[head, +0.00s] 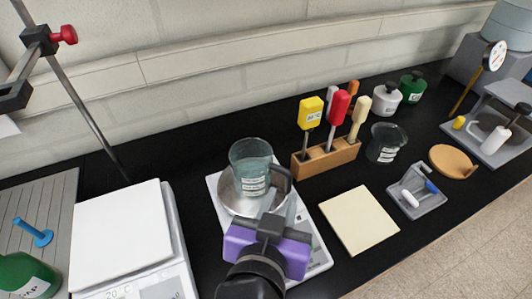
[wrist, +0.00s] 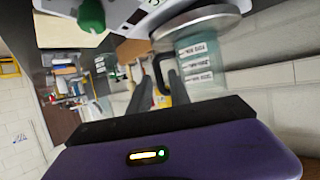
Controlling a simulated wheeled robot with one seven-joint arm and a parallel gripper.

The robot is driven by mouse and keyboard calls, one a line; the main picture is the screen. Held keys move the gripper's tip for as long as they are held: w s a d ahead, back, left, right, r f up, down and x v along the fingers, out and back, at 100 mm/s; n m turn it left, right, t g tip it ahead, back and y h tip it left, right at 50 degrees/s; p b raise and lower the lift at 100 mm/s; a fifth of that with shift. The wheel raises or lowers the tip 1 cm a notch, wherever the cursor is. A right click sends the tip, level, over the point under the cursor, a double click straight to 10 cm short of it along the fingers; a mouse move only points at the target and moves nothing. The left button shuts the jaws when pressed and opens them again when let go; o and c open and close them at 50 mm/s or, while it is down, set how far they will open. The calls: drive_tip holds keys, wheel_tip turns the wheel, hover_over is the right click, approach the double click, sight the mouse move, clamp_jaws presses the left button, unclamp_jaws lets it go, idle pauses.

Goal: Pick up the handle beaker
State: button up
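The handle beaker (head: 250,167) is clear glass with white label markings and a dark handle. It stands upright on a round metal pan on a white device. My purple gripper (head: 279,200) is just in front of it in the head view, its fingers reaching toward the handle side. In the wrist view the beaker (wrist: 200,58) appears upside down at upper right. There the dark handle (wrist: 160,88) shows between the two spread fingers of my gripper (wrist: 156,88). The gripper looks open; whether a finger touches the handle is unclear.
A wooden rack (head: 327,158) with coloured-handled tools stands right of the beaker. A second, dark beaker (head: 384,143) is farther right. A white balance (head: 125,235) stands left, with a clamp stand's rod behind. A cream pad (head: 359,219) lies on the black bench at right.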

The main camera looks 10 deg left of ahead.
drive_tip(key=x, duration=0.2)
drive_tip(key=shift+w+d, duration=0.1)
drive_tip(key=shift+w, duration=0.3)
drive_tip(key=p+x, duration=0.1)
drive_tip(key=x, duration=0.5)
drive_tip(key=shift+d+r+p, duration=0.1)
drive_tip(key=shift+p, duration=0.3)
clamp_jaws()
